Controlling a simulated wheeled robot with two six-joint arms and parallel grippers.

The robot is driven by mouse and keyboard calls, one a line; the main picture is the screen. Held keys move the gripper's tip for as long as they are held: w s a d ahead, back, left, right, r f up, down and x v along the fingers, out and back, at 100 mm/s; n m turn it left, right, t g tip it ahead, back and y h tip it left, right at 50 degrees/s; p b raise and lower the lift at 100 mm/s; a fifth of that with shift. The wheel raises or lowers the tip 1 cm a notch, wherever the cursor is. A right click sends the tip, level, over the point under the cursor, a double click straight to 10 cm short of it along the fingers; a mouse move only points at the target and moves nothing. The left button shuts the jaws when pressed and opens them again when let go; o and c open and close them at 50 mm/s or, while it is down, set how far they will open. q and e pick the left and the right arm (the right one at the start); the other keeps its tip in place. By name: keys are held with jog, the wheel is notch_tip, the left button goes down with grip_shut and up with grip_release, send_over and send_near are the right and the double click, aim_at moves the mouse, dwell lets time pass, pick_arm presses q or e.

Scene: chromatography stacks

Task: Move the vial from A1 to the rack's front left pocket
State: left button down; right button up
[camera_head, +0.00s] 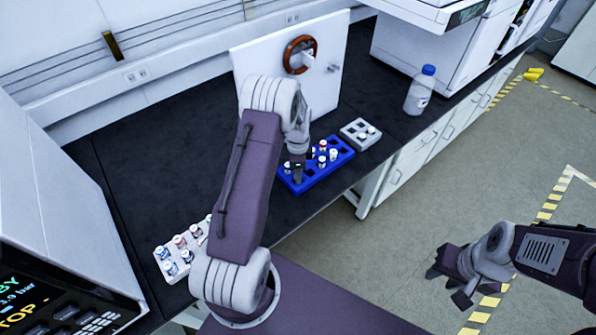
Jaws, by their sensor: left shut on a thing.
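No pocket labels can be read. My right gripper (447,289) is open and empty over the floor at the right, away from the bench.
A white tray (163,254) with several vials stands at the bench's front left, partly behind my left arm. A small grey-white block (351,139) stands behind the blue rack at the right. A blue-capped bottle (418,94) and a white panel (262,58) stand further back.

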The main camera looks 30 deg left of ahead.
pick_arm(q)
jog(key=shift+f, duration=0.3)
jog(key=c, duration=1.1)
grip_release()
jog(key=shift+o, duration=0.2)
jog(key=o, duration=0.3)
jog(key=shift+o, duration=0.2)
jog(key=shift+r, duration=0.15)
notch_tip(320, 180, up, 7)
jog(key=p, duration=0.6)
